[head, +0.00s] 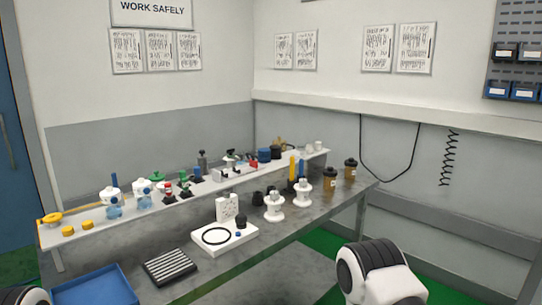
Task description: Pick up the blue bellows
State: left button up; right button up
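The blue bellows (264,155) appears to be the short, dark blue, ribbed cylinder on the raised white shelf, towards its far right end. It stands beside a similar black piece (276,152). It is small in the head view, and its lower part is hard to make out. Neither of my grippers shows. Only a white and black part of my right arm shows at the lower right, and a bit of my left arm at the lower left corner. Both are well apart from the bellows.
The long white shelf (130,213) runs along the back of the grey table (215,262), crowded with small valves and fittings. In front are white flowmeter-like parts (274,207), brown jars (350,172), a white block with a black ring (232,241), a ridged black pad (170,267) and a blue tray (95,287).

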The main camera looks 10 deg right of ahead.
aim_at(263, 154)
jog(key=i+l, duration=0.65)
jog(key=l, duration=0.15)
jog(key=i+l, duration=0.7)
jog(key=l+u, duration=0.05)
